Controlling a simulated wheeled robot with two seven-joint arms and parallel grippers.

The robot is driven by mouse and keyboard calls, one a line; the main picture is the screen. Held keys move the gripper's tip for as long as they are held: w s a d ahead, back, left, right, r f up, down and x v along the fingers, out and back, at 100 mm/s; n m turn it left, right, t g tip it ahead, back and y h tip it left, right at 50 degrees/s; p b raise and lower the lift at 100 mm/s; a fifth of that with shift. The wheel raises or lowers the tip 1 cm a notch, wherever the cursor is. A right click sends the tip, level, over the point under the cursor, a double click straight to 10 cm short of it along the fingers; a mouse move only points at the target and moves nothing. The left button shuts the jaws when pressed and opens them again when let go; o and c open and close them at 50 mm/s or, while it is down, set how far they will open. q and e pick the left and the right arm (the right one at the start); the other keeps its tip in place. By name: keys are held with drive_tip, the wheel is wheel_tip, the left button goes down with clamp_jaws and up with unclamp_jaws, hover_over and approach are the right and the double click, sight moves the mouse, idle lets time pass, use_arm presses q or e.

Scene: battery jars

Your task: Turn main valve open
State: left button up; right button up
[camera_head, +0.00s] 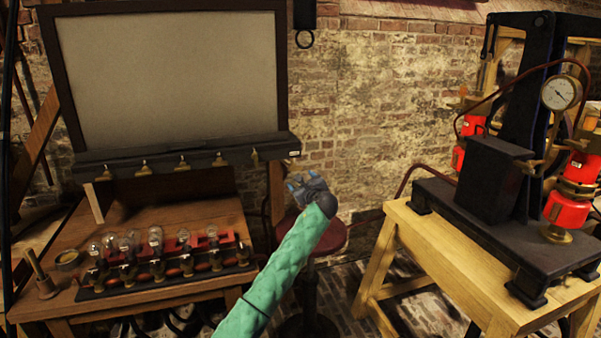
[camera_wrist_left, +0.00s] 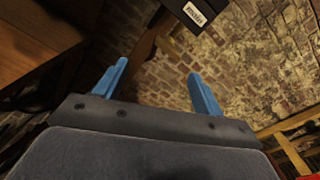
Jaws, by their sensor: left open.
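A dark bar (camera_head: 210,148) runs under the framed board and carries several brass taps. The rightmost brass tap (camera_head: 255,156) stands more upright than the others, near the bar's right end. A small white label (camera_head: 294,154) is on that end. The labelled dark end also shows at the top of the left wrist view (camera_wrist_left: 194,14), its text too small to read surely. I cannot tell which tap is the main valve. My left gripper (camera_head: 305,183) is open and empty, below and right of the bar's end. Its blue fingers (camera_wrist_left: 156,88) are apart, touching nothing. My right gripper is out of view.
A wooden table (camera_head: 210,213) at left holds several glass bulbs in a rack (camera_head: 165,272). A red-topped stool (camera_head: 332,236) is behind my arm. A press machine (camera_head: 490,180) stands on a pale wooden stand (camera_head: 440,240) at right. A brick wall (camera_head: 380,110) closes the back.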

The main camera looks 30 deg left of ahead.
sight(295, 168)
use_arm(q)
drive_tip(key=w+a+m+p, duration=0.1)
drive_tip(key=w+a+m, duration=0.4)
drive_tip(key=shift+w+a+r+t+p, duration=0.25)
drive_tip(key=shift+a+r+t+p, duration=0.05)
drive_tip(key=shift+r+t, duration=0.1)
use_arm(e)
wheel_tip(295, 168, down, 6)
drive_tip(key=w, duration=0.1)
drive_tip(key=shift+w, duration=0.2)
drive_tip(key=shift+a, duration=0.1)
use_arm(q)
drive_tip(key=c, duration=1)
